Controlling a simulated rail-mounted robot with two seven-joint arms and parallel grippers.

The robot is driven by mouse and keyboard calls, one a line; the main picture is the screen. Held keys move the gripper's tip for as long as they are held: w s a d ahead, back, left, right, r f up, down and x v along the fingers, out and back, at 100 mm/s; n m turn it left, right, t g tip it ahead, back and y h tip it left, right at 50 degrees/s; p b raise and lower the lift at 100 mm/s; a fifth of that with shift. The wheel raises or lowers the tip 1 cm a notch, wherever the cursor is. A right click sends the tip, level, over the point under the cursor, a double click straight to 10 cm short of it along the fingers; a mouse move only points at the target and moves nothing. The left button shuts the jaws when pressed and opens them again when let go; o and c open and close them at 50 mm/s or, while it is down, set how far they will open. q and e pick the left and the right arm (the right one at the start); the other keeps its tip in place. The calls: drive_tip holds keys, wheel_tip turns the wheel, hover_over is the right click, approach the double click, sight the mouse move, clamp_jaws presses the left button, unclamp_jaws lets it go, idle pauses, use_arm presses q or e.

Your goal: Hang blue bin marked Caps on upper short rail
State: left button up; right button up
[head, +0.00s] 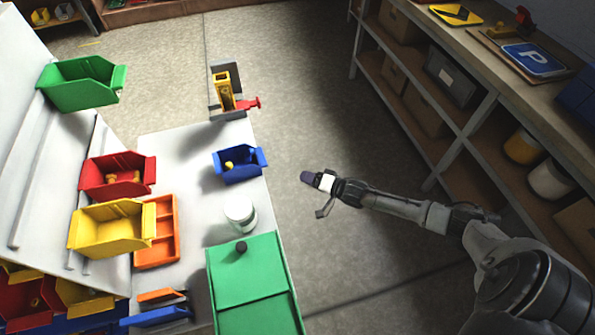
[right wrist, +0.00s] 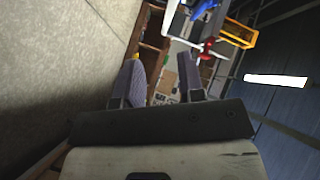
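A small blue bin (head: 240,165) with yellow pieces in it stands on the white bench top (head: 185,180) near its right edge. No marking on it can be read. A blue object at the top of the right wrist view (right wrist: 207,7) looks like the same bin. My right gripper (head: 318,183) is to the right of the bin, beyond the bench edge, apart from it. In the right wrist view its two fingers (right wrist: 160,78) are spread with nothing between them. Pale rails (head: 35,180) run along the sloped panel at left. My left gripper is out of view.
A green bin (head: 82,84), a red bin (head: 118,174) and a yellow bin (head: 110,228) are at the sloped panel. A white jar (head: 240,212) and green case (head: 252,285) stand near the blue bin. A vise with a red handle (head: 248,103) is at the bench's far end.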

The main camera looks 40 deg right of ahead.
drive_tip(key=w+a+r+m+t+y+b, duration=0.2)
drive_tip(key=w+a+r+m+b, duration=0.1)
drive_tip(key=w, duration=0.5)
drive_tip(key=shift+a+m+b, duration=0.7)
drive_tip(key=shift+m+b, duration=0.1)
drive_tip(key=shift+b, duration=0.3)
drive_tip(key=shift+r, duration=0.1)
drive_tip(key=shift+b+x, duration=1.45)
drive_tip(key=shift+x, duration=1.3)
drive_tip(key=shift+s, duration=0.1)
idle(0.6)
clamp_jaws()
idle(0.3)
